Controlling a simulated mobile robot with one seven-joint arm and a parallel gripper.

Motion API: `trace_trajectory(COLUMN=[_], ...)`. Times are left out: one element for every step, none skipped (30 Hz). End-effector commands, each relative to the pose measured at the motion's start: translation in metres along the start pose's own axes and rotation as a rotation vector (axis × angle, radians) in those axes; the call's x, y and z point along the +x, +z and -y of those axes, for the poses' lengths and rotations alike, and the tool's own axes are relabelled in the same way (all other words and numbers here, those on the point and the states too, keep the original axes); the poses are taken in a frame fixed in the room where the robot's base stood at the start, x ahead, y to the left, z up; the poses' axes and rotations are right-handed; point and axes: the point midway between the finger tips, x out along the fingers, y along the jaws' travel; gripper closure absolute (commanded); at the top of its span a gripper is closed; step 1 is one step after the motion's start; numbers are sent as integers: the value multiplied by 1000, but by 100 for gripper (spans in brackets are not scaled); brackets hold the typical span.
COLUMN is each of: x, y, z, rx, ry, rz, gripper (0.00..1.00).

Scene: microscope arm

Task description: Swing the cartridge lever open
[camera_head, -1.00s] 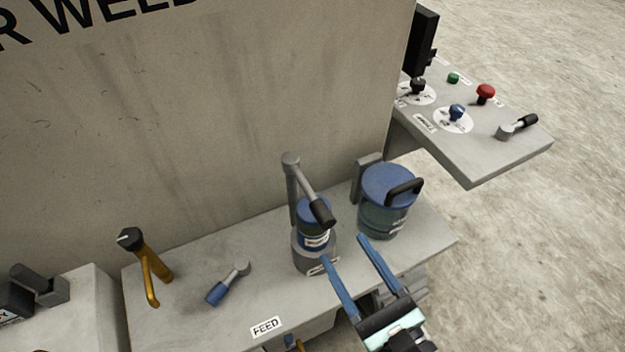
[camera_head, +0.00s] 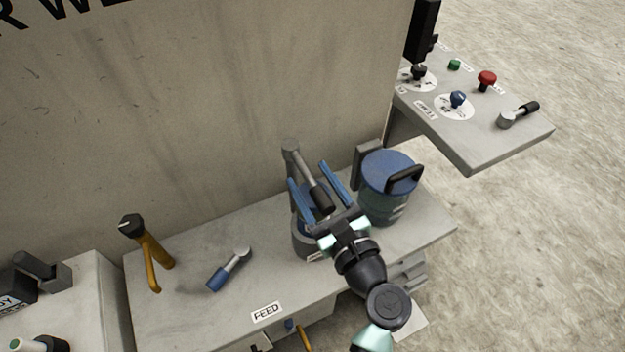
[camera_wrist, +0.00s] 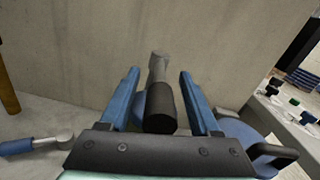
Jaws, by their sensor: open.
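The cartridge lever (camera_head: 304,165) is a grey arm on an upright post with a black grip, slanting down over the blue cartridge in its grey holder (camera_head: 304,243). My gripper (camera_head: 309,174) is open, with its blue fingers on either side of the lever. In the wrist view the lever's black grip (camera_wrist: 160,108) sits between the two fingers, with a gap visible on each side. My gripper hides much of the cartridge in the head view.
A blue-lidded canister (camera_head: 388,172) with a black handle stands close on the right. A yellow lever (camera_head: 150,250) and a blue-handled lever (camera_head: 228,270) are to the left on the shelf (camera_head: 190,310). A wall (camera_head: 200,120) rises behind. A control panel (camera_head: 480,135) is at the upper right.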

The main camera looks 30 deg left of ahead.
Motion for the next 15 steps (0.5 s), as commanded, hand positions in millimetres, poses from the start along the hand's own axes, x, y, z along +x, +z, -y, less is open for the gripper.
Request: trace_trajectory(x=[0, 0, 0, 0, 0, 0, 0, 0, 0, 0, 0, 0, 0, 0, 0], y=[0, 0, 0, 0, 0, 0, 0, 0, 0, 0, 0, 0, 0, 0, 0], z=[0, 0, 0, 0, 0, 0, 0, 0, 0, 0, 0, 0, 0, 0, 0], rx=[0, 0, 0, 0, 0, 0, 0, 0, 0, 0, 0, 0, 0, 0, 0], ry=[0, 0, 0, 0, 0, 0, 0, 0, 0, 0, 0, 0, 0, 0, 0], rz=[0, 0, 0, 0, 0, 0, 0, 0, 0, 0, 0, 0, 0, 0, 0], gripper=[37, 37, 37, 40, 46, 53, 58, 64, 71, 76, 82, 89, 94, 100, 100])
